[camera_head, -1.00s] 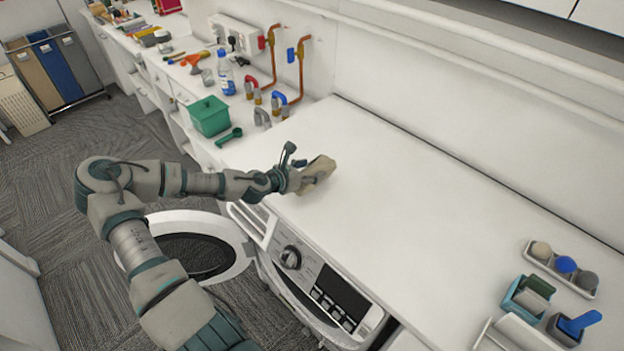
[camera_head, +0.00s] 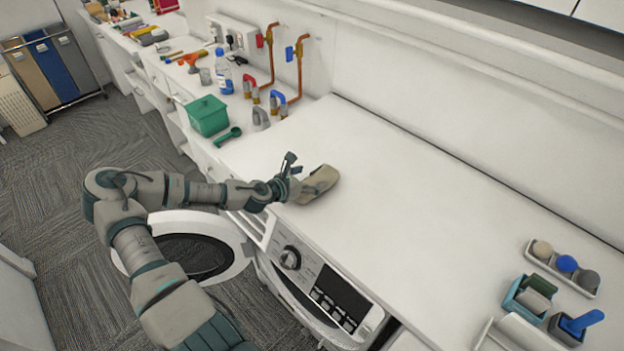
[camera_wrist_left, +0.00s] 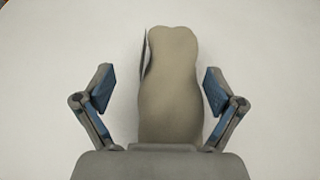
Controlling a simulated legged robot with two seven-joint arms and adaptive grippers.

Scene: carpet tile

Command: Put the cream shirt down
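The cream shirt (camera_head: 318,184) is a small bundled piece of tan cloth lying on the white countertop (camera_head: 400,200) above the washing machine. My left gripper (camera_head: 291,180) is at the left end of the shirt. In the left wrist view the shirt (camera_wrist_left: 170,95) lies between the spread fingers of the left gripper (camera_wrist_left: 160,95), with a gap on each side. The near end of the shirt is hidden behind the gripper's palm. My right gripper is not in view.
The washing machine (camera_head: 318,285) has its round door (camera_head: 232,240) open below my left arm. A green box (camera_head: 207,116), a green scoop (camera_head: 228,137) and pipes stand up-left on the counter. A ball tray (camera_head: 563,266) and small containers are at right. The counter's middle is clear.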

